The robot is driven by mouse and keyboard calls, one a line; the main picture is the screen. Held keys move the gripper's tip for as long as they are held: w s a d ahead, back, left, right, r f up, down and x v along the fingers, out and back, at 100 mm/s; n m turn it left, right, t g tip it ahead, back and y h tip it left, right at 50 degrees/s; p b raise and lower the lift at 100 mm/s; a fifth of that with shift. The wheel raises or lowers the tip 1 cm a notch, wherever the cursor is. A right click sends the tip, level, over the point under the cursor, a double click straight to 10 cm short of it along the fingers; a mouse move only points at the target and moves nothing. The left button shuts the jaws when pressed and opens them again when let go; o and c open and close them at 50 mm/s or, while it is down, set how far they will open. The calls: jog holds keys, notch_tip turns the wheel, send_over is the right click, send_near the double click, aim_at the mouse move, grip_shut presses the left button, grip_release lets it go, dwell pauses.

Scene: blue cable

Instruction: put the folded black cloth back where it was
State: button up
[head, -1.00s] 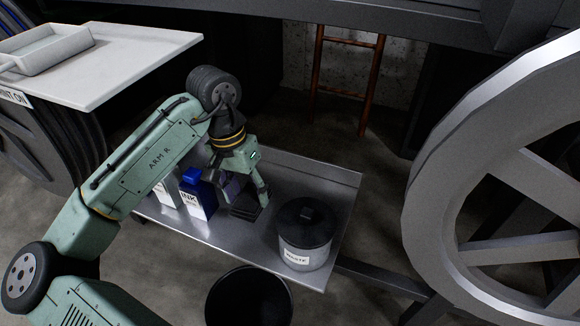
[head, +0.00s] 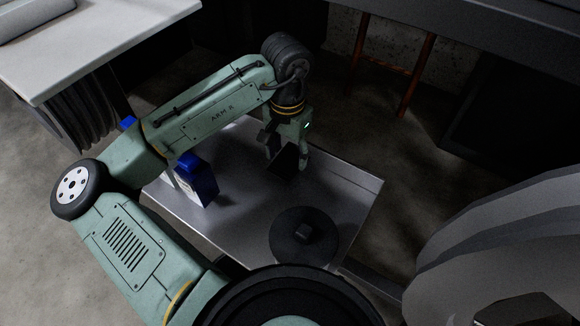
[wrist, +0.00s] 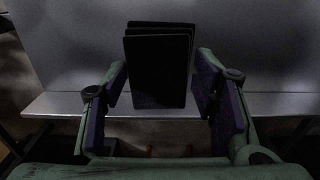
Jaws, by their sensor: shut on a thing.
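The folded black cloth (wrist: 158,75) is a dark layered block in the middle of the wrist view, with its fold edges at the top. My gripper (head: 286,158) has one finger on each side of it and is shut on it. In the head view the cloth (head: 287,163) shows only as a small dark patch between the fingers, over the back part of the metal shelf (head: 245,225). I cannot tell whether it touches the shelf.
An ink bottle with blue cap (head: 197,182) stands at the shelf's left. A large grey wheel (head: 500,240) is at right, a white table (head: 90,60) at upper left. Bare shelf lies between bottle and can.

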aim_at(288, 168)
jog(key=shift+f, duration=2.8)
jog(key=o, duration=1)
jog(key=shift+o, duration=0.2)
notch_tip(288, 168, up, 12)
jog(key=shift+r, duration=0.1)
